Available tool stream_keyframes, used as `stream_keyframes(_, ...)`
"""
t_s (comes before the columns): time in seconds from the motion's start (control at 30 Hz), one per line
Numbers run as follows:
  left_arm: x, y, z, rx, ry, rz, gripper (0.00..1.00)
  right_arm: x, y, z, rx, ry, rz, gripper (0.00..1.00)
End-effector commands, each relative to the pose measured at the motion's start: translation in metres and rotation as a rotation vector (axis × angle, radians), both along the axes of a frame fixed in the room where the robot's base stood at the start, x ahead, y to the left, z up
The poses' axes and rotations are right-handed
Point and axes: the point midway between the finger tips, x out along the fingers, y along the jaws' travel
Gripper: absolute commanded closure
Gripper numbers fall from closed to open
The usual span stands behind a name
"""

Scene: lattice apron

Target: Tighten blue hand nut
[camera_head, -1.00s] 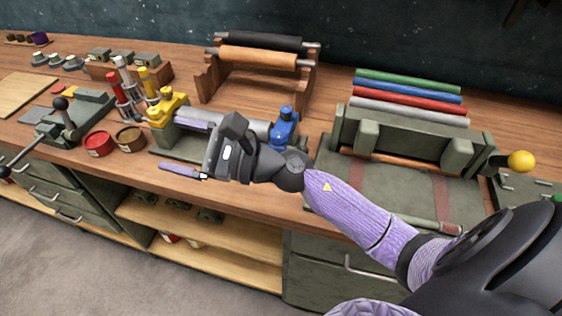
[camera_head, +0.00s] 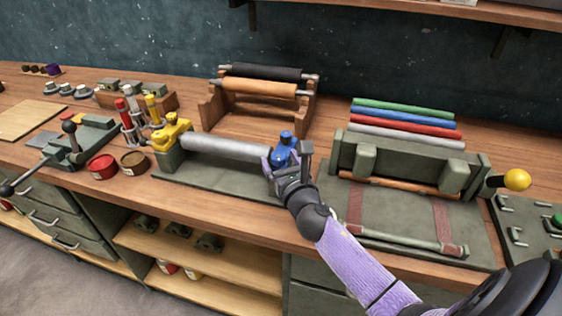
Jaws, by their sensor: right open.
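The blue hand nut (camera_head: 285,141) sits on top of the right-hand clamp of a green fixture (camera_head: 215,182). A grey roller (camera_head: 225,147) lies across this fixture, and a yellow hand nut (camera_head: 173,124) tops its left-hand clamp. My right gripper (camera_head: 284,160) is at the blue nut, with its open fingers on either side of the nut's lower part. The gripper body hides the foot of the right clamp, and I cannot tell whether the fingers touch the nut. My left gripper is not in view.
A wooden rack with rollers (camera_head: 258,90) stands behind the fixture. A green press-like frame (camera_head: 405,165) with a yellow-knobbed lever (camera_head: 516,180) is to the right. Red and brown tins (camera_head: 132,162) stand at left. Coloured rolls (camera_head: 405,115) lie at the back right.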

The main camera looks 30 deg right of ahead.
Motion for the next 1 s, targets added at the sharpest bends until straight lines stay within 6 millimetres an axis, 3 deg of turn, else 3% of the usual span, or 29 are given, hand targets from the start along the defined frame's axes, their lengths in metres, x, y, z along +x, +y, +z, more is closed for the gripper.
stream_keyframes(0.17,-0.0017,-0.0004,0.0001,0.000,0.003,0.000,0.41,-0.0001,0.0001,0.0003,0.000,0.000,0.001,0.17)
stream_keyframes(0.57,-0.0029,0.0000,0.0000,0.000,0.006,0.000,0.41,-0.0003,0.0002,0.0004,-0.001,-0.001,0.001,1.00)
stream_keyframes(0.7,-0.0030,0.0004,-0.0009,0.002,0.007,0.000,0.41,0.0003,0.0015,-0.0003,0.001,-0.001,-0.028,1.00)
stream_keyframes(1.0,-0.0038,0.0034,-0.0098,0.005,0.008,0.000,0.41,0.0033,0.0070,-0.0008,0.001,-0.001,-0.386,1.00)
